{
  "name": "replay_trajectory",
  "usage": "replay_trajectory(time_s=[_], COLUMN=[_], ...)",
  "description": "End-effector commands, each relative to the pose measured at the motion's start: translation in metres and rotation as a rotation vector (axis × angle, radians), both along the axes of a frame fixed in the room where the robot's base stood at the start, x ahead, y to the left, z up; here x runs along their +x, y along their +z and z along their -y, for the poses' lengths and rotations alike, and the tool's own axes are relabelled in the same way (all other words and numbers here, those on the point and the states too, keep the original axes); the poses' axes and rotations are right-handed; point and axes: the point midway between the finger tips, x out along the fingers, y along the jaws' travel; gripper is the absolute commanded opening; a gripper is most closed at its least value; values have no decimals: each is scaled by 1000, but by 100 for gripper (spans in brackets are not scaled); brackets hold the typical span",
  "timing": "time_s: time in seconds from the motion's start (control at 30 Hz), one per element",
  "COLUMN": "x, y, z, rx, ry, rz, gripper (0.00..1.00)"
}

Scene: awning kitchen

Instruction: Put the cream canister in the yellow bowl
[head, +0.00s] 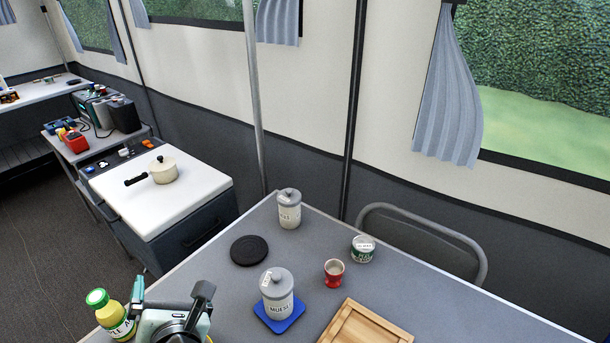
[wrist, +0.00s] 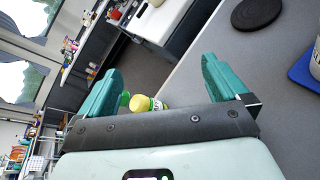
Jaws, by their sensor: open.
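Two cream-bodied canisters with grey lids stand upright on the grey table. One canister (head: 289,212) is near the back edge; the other canister (head: 278,305), its label reading like "MUESLI", stands on a blue mat. I cannot tell which is the task's cream canister. I cannot make out a yellow bowl in either view. My gripper (head: 170,292) is at the lower left of the head view, left of both canisters and apart from them. In the wrist view my gripper (wrist: 160,68) has its fingers wide apart with nothing between them.
A yellow bottle with green cap (head: 120,327) is beside my gripper. The table holds a black disc (head: 249,250), blue mat (head: 293,323), red cup (head: 334,272), small green-labelled tin (head: 363,248) and wooden tray (head: 345,317). A pot (head: 164,171) stands on a white-topped counter.

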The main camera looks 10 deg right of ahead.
Motion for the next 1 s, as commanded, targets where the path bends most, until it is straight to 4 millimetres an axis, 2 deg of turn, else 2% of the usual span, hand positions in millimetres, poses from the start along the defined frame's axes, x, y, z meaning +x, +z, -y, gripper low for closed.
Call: replay_trajectory(time_s=[0.03,0.1,0.27,0.43,0.53,0.67,0.8,0.9,1.0], x=[14,25,42,52,52,40,10,-19,-47], y=[5,9,36,92,130,180,226,248,263], z=[8,17,36,67,95,141,198,236,263], rx=[134,304,684,1048,1233,1445,1651,1779,1883], ry=[-114,-251,-541,-810,-959,-1151,-1379,-1540,-1676], rz=[-132,-306,-637,-890,-990,-1054,-1024,-942,-839], gripper=[100,100,100,100,100,100,100,100,100])
